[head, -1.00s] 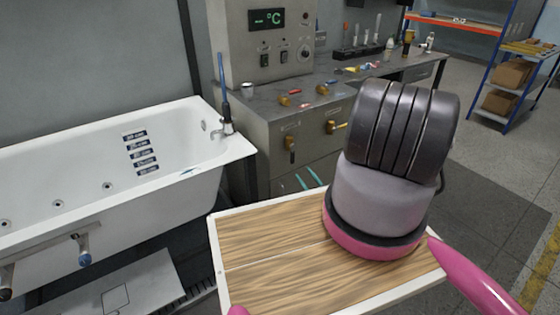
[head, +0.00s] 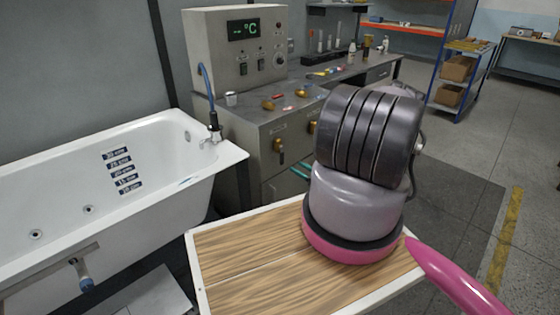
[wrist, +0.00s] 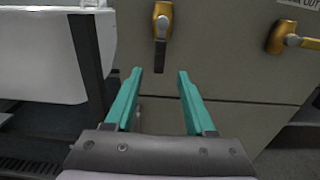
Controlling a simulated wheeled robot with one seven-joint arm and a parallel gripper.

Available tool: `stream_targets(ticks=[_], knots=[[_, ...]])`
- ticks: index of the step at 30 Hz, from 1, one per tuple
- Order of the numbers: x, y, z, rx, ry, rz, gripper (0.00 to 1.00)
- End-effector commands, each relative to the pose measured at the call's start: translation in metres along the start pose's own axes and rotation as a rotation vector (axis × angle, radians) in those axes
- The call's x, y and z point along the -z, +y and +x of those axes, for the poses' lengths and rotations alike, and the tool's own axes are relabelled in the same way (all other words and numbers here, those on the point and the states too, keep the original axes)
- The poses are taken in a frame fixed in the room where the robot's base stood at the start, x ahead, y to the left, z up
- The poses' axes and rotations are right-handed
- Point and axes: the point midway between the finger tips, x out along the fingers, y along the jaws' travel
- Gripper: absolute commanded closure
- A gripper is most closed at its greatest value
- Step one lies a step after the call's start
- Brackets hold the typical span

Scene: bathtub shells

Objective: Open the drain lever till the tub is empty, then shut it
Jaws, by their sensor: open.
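The white bathtub (head: 60,240) is on the left in the head view; I make out no water surface in it. Two brass levers are on the grey cabinet front. The left lever (head: 279,150) hangs straight down; in the wrist view it (wrist: 161,28) is above and between my fingertips, apart from them. The right lever (head: 312,127) is partly hidden by my arm in the head view; in the wrist view it (wrist: 283,38) points right, under a cut-off label ending in "OUT". My gripper (wrist: 160,75) has teal fingers, open and empty, below the left lever.
Dark level labels (head: 120,170) mark the tub's inner wall. A tap (head: 213,135) stands at its right end. A control box (head: 240,50) with a °C display sits on the bench. Open floor lies to the right.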

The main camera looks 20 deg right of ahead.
Motion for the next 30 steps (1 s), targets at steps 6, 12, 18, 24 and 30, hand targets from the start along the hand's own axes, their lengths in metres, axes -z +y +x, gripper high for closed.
stream_targets(ticks=[6,12,18,24,30], knots=[[0.0,0.001,0.025,-0.004,0.001,-0.013,0.45],[0.0,0.001,0.064,-0.004,0.0,-0.012,0.45],[0.0,0.001,0.094,-0.002,0.0,-0.01,0.45],[0.0,0.0,0.106,-0.001,0.001,-0.009,0.45],[0.0,0.0,0.107,0.0,0.001,-0.008,0.45]])
